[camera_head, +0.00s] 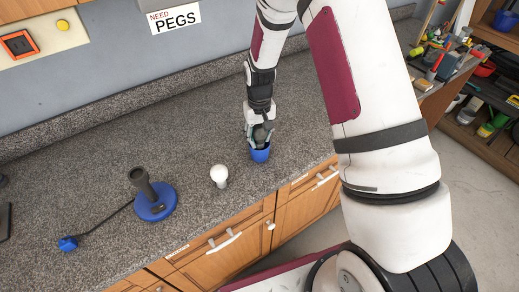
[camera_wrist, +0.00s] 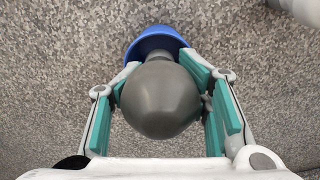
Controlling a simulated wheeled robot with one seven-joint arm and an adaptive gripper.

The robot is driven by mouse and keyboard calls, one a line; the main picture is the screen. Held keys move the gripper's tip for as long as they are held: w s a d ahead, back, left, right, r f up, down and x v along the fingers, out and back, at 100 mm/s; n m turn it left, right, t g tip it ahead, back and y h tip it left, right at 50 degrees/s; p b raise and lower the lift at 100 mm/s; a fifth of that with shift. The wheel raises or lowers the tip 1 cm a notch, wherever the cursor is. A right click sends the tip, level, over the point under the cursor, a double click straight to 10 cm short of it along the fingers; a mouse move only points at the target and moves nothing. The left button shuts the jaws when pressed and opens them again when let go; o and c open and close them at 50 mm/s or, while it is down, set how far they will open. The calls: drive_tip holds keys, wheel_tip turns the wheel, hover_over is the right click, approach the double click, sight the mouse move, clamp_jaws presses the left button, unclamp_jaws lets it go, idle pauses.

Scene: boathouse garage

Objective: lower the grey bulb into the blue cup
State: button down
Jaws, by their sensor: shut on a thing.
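My gripper (camera_wrist: 160,92) is shut on the grey bulb (camera_wrist: 160,100), with teal pads on either side of it. In the head view, my gripper (camera_head: 261,133) points down over the blue cup (camera_head: 260,154), with the grey bulb partly hidden between the fingers. The blue cup stands on the speckled counter near its front edge. In the wrist view, the bulb's narrow neck points at the cup (camera_wrist: 157,38) and overlaps its rim. I cannot tell how far the bulb is inside the cup, as its round end hides much of the opening.
A white bulb (camera_head: 219,175) stands on the counter (camera_head: 110,215) left of the cup. Farther left is a dark lamp holder on a blue round base (camera_head: 155,203), with a cord to a blue plug (camera_head: 68,244). Cabinet drawers (camera_head: 215,255) lie below the counter's front edge.

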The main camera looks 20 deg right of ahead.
drive_tip(key=shift+f, duration=0.2)
idle(0.6)
drive_tip(key=c, duration=0.8)
unclamp_jaws()
drive_tip(key=shift+o, duration=0.2)
drive_tip(key=shift+r, duration=0.1)
wheel_tip(320, 180, up, 13)
drive_tip(key=shift+f, duration=0.2)
drive_tip(key=s+r+t+b, duration=0.2)
drive_tip(key=s+r, duration=0.1)
drive_tip(key=r, duration=0.6)
drive_tip(key=s+r+t+b, duration=0.1)
drive_tip(key=s+r, duration=0.3)
drive_tip(key=s, duration=0.5)
drive_tip(key=s+r+t+b, duration=0.2)
drive_tip(key=s+r, duration=0.2)
drive_tip(key=s, duration=0.5)
drive_tip(key=shift+s+r+t, duration=0.25)
drive_tip(key=shift+s+t, duration=0.05)
drive_tip(key=shift+s, duration=0.05)
